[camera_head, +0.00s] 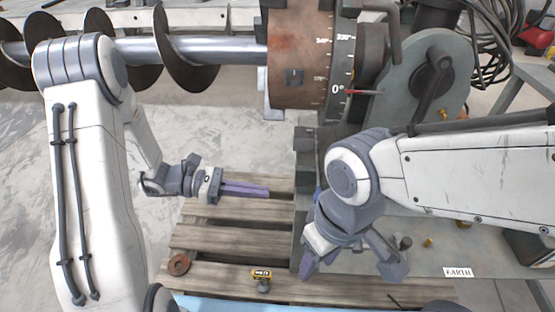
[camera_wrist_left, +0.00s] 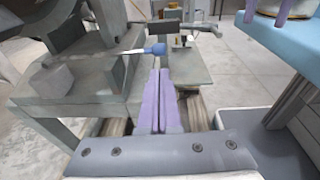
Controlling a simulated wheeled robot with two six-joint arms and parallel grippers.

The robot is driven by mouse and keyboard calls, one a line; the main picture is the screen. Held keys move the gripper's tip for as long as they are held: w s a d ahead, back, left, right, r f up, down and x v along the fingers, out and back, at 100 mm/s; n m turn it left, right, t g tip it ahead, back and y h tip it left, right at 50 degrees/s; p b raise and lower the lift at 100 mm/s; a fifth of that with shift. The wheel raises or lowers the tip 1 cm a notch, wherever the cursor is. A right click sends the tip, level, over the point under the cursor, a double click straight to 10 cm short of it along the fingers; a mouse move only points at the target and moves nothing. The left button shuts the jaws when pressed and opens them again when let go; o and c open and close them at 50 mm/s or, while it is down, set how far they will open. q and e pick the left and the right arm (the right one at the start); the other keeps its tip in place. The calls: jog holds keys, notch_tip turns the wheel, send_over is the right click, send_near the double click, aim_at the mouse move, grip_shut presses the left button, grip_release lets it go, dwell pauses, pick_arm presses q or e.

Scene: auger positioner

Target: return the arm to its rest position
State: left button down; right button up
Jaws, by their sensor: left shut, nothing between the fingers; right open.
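My left gripper (camera_head: 268,192) is shut and empty, its two purple fingers together. It points right above the wooden pallet in the head view. In the left wrist view its fingers (camera_wrist_left: 160,75) lie side by side with nothing between them. My right gripper (camera_head: 350,270) is open and empty, its fingers spread, pointing down in front of the machine's base. The auger (camera_head: 210,50) runs across the back left into a rusty drum with a dial (camera_head: 338,65). A red pointer (camera_head: 362,92) stands by the 0° mark.
A grey housing with a dark crank (camera_head: 432,82) stands behind my right arm. On the wooden pallet (camera_head: 215,238) lie a rusty washer (camera_head: 178,264) and a small yellow-labelled item (camera_head: 261,276). A blue-handled tool (camera_wrist_left: 155,49) is beyond the left fingers. An EARTH label (camera_head: 458,272) is at right.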

pick_arm(q)
jog(key=s+d+r+m+g+y, duration=0.1)
jog(key=s+d+m+g+y, duration=0.15)
jog(key=s+m+y, duration=0.55)
jog(key=s+d+r+m+g+y, duration=0.25)
jog(key=s+m+y, duration=0.25)
jog(key=s+m, duration=0.5)
notch_tip(320, 180, up, 28)
jog(key=a+m+t+y+p, duration=0.1)
jog(key=m+t+p, duration=0.3)
jog(key=p, duration=2.3)
jog(key=m+y, duration=0.1)
jog(key=m, duration=0.2)
jog(key=shift+a+r+m, duration=0.2)
jog(key=shift+a+m, duration=0.1)
jog(key=shift+m, duration=0.1)
jog(key=shift+w, duration=0.1)
